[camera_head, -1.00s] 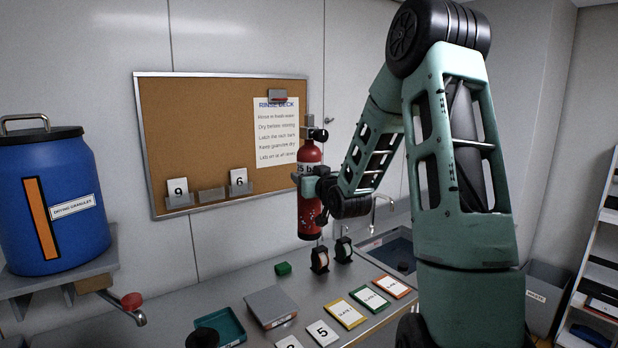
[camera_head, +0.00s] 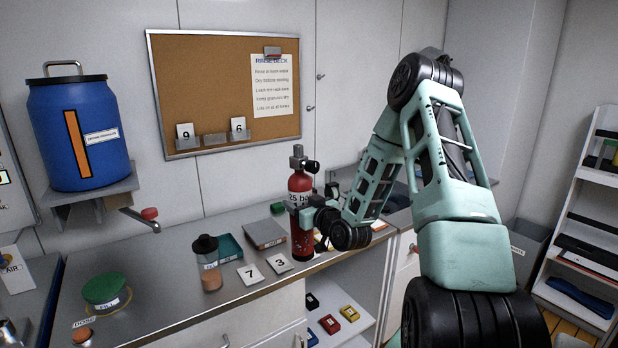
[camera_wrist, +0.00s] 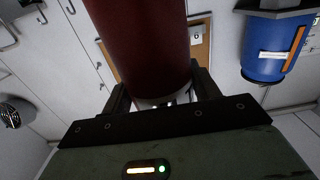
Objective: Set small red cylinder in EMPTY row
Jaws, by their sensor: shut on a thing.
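The label partly reads "25 ba". In the wrist view, the cylinder's dark red body (camera_wrist: 140,45) fills the upper middle, between the two black fingers of my gripper (camera_wrist: 163,95), which is shut on it. No row marked EMPTY can be read in these views.
A blue drum (camera_head: 80,150) stands on a wall shelf. A white rack (camera_head: 590,215) stands right, beside a grey bin (camera_head: 528,245).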

